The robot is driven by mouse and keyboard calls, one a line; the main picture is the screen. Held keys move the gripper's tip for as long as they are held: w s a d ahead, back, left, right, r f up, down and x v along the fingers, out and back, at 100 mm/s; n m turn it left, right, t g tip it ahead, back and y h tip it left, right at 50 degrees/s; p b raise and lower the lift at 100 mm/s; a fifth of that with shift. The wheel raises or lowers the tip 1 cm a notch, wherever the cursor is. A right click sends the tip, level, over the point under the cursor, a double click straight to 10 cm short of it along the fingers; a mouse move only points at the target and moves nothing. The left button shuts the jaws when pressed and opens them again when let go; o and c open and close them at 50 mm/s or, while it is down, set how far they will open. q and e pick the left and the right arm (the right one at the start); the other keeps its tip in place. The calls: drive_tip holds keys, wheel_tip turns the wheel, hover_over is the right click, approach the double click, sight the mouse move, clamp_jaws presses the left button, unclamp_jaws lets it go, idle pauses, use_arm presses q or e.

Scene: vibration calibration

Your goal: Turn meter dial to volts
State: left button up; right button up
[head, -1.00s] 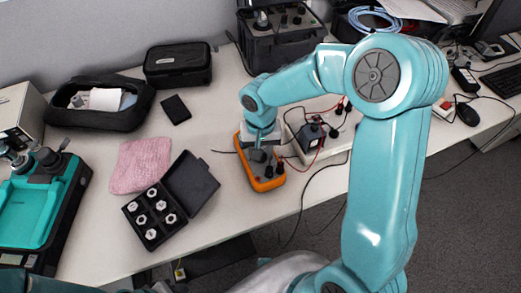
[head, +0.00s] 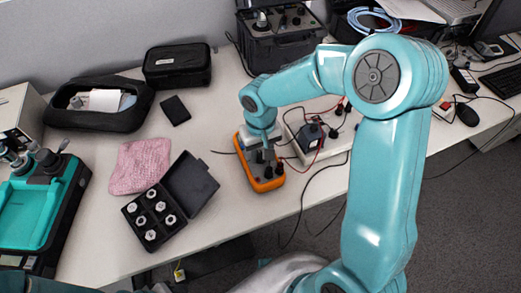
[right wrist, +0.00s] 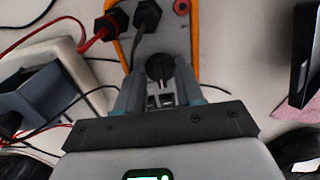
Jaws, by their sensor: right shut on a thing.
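The orange meter (head: 251,171) with a grey face lies on the table, partly hidden under my right arm in the head view. In the right wrist view its orange edge (right wrist: 196,40) and round dark dial (right wrist: 160,68) show. My right gripper (right wrist: 160,80) points down at the meter, with one finger on each side of the dial, shut on it. In the head view the right gripper (head: 267,156) covers the dial. The dial's markings cannot be read. A black plug and a red plug (right wrist: 104,28) sit at one end of the meter. My left gripper is not in view.
A white power unit (head: 295,120) with leads stands right of the meter. An open black case of weights (head: 190,185), a pink cloth (head: 140,166) and a small black box (head: 175,110) lie left. Cables cross the table's front edge.

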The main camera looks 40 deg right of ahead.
sight(261, 155)
drive_tip(key=o, duration=1)
drive_tip(key=shift+o, duration=0.2)
wheel_tip(261, 155, up, 16)
drive_tip(key=p, duration=0.1)
drive_tip(key=shift+r+p, duration=0.25)
drive_tip(key=shift+p, duration=0.15)
